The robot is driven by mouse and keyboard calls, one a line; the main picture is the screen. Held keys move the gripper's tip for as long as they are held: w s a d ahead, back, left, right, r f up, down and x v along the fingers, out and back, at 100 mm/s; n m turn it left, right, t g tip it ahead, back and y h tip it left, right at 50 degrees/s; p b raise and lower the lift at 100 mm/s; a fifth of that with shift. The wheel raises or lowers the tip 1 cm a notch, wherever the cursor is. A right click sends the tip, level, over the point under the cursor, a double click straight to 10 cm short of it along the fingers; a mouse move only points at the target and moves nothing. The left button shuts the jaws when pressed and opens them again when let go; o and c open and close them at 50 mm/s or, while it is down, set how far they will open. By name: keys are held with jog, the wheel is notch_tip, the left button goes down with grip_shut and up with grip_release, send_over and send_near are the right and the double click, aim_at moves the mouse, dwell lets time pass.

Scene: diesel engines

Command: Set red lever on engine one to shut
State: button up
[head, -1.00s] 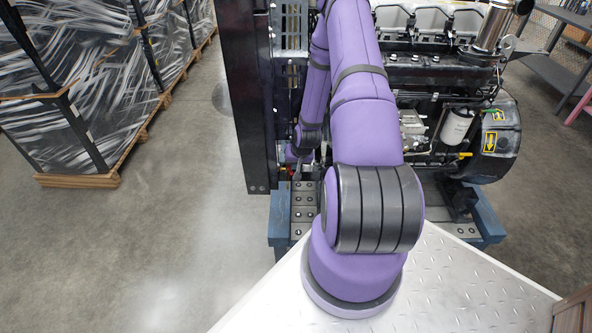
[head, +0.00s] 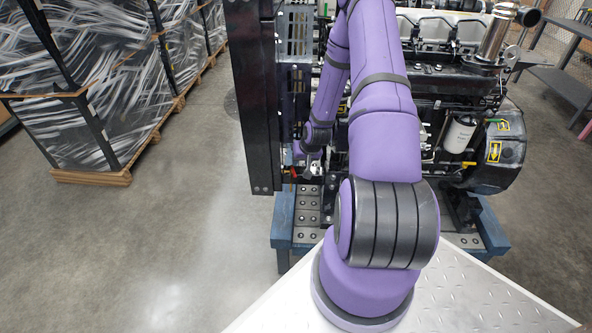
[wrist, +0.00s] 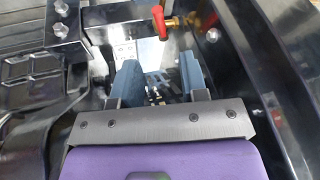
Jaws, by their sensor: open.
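The red lever (wrist: 159,21) shows at the top middle of the wrist view, upright in the picture on a brass valve (wrist: 174,21). In the head view a small red spot, likely the lever (head: 293,172), sits low beside the black upright. My gripper (wrist: 160,76) is open, with two blue-grey fingers apart and nothing held between them. The lever lies beyond the fingertips in the picture, apart from them. In the head view my purple arm hides much of the engine (head: 455,80), and the fingers are too small to make out clearly.
A tall black upright (head: 255,100) stands left of the engine. Dark metal parts (wrist: 250,60) flank the gripper closely in the wrist view. A blue stand (head: 283,232) is under the engine. Wrapped pallets (head: 75,100) stand at left, with open floor between.

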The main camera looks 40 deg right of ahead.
aim_at(294, 172)
jog(key=x, duration=0.8)
jog(key=shift+w+f, duration=0.15)
jog(key=shift+f, duration=0.2)
grip_shut()
